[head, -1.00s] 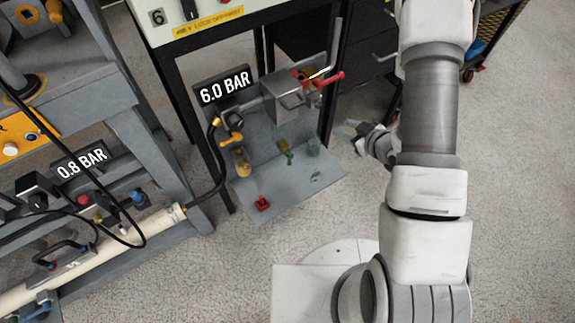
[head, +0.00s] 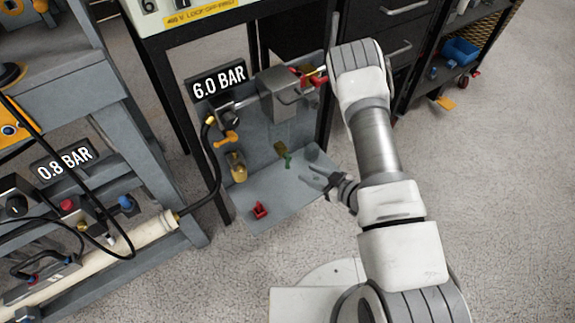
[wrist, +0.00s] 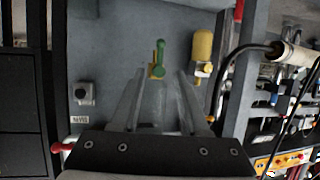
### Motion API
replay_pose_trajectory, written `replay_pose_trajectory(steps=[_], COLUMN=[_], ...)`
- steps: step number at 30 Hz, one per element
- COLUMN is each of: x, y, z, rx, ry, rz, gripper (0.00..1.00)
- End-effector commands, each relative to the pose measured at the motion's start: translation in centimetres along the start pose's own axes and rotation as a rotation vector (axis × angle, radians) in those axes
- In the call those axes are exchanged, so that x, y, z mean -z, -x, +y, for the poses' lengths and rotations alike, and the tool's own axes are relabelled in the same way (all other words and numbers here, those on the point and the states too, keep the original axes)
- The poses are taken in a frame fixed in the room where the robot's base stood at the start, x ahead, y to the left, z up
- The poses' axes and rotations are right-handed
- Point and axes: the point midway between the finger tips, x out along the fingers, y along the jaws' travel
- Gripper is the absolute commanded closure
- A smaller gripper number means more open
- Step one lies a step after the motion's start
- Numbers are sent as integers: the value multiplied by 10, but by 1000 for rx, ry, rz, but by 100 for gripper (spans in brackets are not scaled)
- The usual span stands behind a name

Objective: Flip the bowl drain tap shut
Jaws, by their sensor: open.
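A small tap with a green lever on a brass body (head: 286,159) sits on the grey panel; I take it to be the bowl drain tap. In the wrist view the green lever (wrist: 160,50) runs nearly upright in the picture, just beyond and between the fingertips. I see no contact with the tap. A yellow bowl (head: 238,170) hangs beside the tap; it shows in the wrist view too (wrist: 202,44).
A red part (head: 260,210) sits near the panel's lower edge. A yellow lever (head: 228,138) and black hose (head: 216,175) are at its left, a grey box (head: 279,94) with red handles above. A 6.0 BAR sign (head: 218,84) stands upper left.

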Motion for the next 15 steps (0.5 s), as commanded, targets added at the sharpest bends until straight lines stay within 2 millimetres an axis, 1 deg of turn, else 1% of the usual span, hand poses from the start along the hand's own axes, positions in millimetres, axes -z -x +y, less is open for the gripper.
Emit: replay_pose_trajectory(steps=[1,6,12,15], x=[-3,-2,-2,-1], y=[-14,-52,-86,-97], z=[-1,-1,0,0], rx=[4,4,1,1], ry=[5,4,3,2], rz=[3,3,2,1], gripper=[55,55,55,55])
